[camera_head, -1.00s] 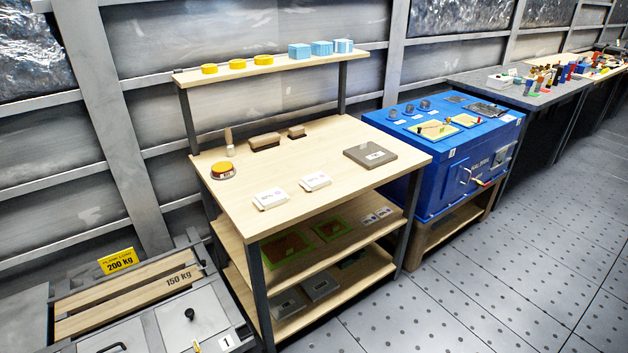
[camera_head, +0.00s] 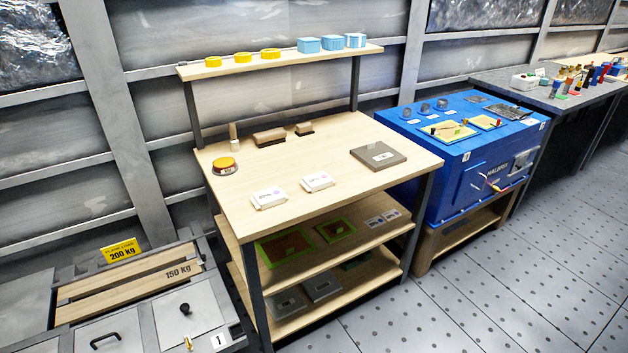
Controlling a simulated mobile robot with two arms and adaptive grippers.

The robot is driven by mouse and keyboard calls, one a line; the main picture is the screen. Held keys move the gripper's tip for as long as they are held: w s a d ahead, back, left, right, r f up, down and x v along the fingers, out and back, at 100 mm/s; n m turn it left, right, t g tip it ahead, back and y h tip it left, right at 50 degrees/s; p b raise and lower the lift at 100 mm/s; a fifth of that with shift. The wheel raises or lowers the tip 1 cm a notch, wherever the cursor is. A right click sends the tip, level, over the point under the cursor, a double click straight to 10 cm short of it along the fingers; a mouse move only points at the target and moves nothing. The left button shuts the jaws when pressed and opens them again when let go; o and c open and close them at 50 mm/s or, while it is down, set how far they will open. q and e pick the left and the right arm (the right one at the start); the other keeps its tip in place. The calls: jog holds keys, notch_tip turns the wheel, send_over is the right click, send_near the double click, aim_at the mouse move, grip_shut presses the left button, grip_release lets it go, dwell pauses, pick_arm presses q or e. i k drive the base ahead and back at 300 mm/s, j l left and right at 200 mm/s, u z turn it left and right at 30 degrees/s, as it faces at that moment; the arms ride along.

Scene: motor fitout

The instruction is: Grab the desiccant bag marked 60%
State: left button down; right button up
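Two white bags lie flat on the wooden workbench (camera_head: 225,188), near its front edge. The left white bag (camera_head: 269,198) and the right white bag (camera_head: 317,181) each carry small purple or pink print, too small to read, so I cannot tell which is marked 60%. Two smaller white packets (camera_head: 382,217) lie on the shelf below, at its right end; their marks are also unreadable. Neither of my grippers is in view.
The benchtop also holds an orange-topped round item (camera_head: 225,164), brown blocks (camera_head: 270,136) and a grey-brown plate (camera_head: 378,157). A blue machine (camera_head: 450,185) stands to the right. A low frame marked 150 kg (camera_head: 130,284) is at left. Perforated floor is clear in front.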

aim_at(314, 183)
jog(key=i+j+z, duration=0.25)
jog(key=z, duration=0.15)
jog(key=i+j+z, duration=0.25)
jog(key=j+z, duration=0.2)
jog(key=i+j+z, duration=0.2)
jog(key=j+z, duration=0.2)
